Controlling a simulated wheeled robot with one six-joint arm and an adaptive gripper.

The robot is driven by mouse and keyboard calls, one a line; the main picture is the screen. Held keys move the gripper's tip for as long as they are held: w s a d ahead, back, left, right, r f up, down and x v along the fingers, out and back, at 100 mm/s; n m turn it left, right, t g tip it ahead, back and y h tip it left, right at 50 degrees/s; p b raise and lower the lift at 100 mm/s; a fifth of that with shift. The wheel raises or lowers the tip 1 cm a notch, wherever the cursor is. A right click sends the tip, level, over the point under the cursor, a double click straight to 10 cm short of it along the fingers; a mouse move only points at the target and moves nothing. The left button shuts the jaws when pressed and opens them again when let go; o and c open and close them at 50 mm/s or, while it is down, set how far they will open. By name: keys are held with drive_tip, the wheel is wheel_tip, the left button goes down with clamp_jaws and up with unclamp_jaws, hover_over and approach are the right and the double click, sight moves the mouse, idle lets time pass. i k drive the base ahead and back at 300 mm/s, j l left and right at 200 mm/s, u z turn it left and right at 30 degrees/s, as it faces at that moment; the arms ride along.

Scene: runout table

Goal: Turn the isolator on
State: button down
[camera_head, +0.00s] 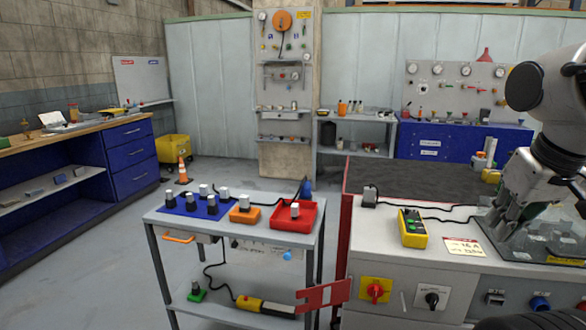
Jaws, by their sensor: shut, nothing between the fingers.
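A red rotary handle on a yellow plate (375,291) is on the front panel of the grey runout table (394,228); it looks like an isolator. Its handle appears roughly upright, but its position marks are too small to read. A black rotary knob on a white plate (432,299) is just to its right. My gripper (503,228) is at the right of the picture, shut and empty, pointing down above the tabletop. It is above and to the right of both switches, clear of them. Part of its fingers blends with the clutter behind.
A dark-edged tray of clear pieces (560,238) lies below my gripper. A yellow pendant box (413,228) with cable and a label card (463,246) are on the tabletop. A blue socket (540,303) is on the panel's right. A trolley (262,254) stands left.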

sight(375, 291)
drive_tip(key=j+z, duration=0.3)
drive_tip(key=j, duration=0.25)
drive_tip(key=j+z, duration=0.3)
drive_tip(key=j, duration=0.2)
drive_tip(key=k+j+z, duration=0.25)
drive_tip(key=j, duration=0.25)
drive_tip(key=k+j+z, duration=0.15)
drive_tip(key=z, duration=0.25)
drive_tip(key=k+z, duration=0.4)
